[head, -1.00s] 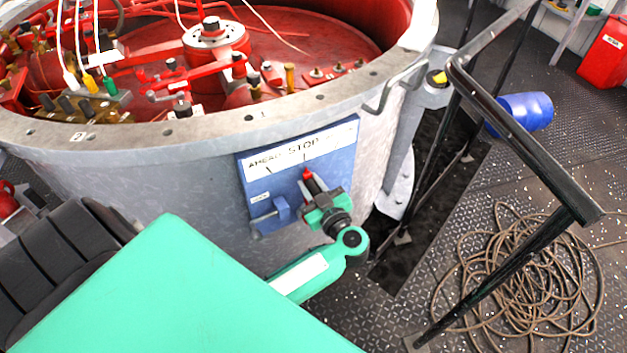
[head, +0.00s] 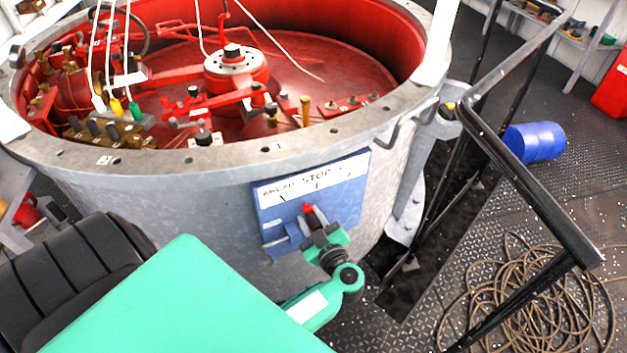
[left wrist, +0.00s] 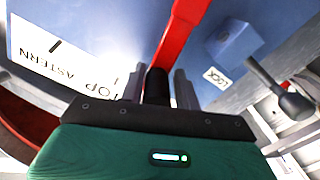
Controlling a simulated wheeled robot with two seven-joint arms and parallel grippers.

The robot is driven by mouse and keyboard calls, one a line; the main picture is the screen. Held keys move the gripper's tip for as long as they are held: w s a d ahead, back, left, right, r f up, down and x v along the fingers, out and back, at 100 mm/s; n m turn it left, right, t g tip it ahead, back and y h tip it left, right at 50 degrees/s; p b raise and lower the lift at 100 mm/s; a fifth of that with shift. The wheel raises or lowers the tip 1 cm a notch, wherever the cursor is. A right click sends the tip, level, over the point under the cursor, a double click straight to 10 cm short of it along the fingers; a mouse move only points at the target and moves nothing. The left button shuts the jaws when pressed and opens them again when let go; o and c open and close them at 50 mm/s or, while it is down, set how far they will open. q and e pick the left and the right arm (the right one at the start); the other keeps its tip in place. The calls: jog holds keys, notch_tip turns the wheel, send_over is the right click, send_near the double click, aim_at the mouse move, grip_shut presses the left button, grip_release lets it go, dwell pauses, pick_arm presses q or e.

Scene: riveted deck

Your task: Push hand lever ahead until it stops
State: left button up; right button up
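The hand lever (head: 309,210) has a red arm and stands in front of a blue plate (head: 345,185) marked AHEAD and STOP on the grey drum. Its red tip is a little left of the STOP mark, on the AHEAD side. My left gripper (head: 318,236) is at the lever, below the red tip. In the left wrist view the red arm (left wrist: 182,30) runs up from a black grip (left wrist: 157,86), which sits between the two grey fingers, close on both sides. The plate there reads STOP and ASTERN. My right gripper is out of view.
A blue block with a LOCK label (left wrist: 233,42) and a small handle sits beside the lever. A black rail (head: 520,170) stands right of the drum (head: 190,205). Coiled rope (head: 530,300) and a blue drum (head: 535,142) lie on the deck.

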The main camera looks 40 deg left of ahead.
pick_arm(q)
jog(key=shift+o, duration=1.1)
jog(key=shift+s, duration=0.1)
jog(key=v, duration=1.3)
jog(key=shift+s+d, duration=0.2)
jog(key=shift+d, duration=0.1)
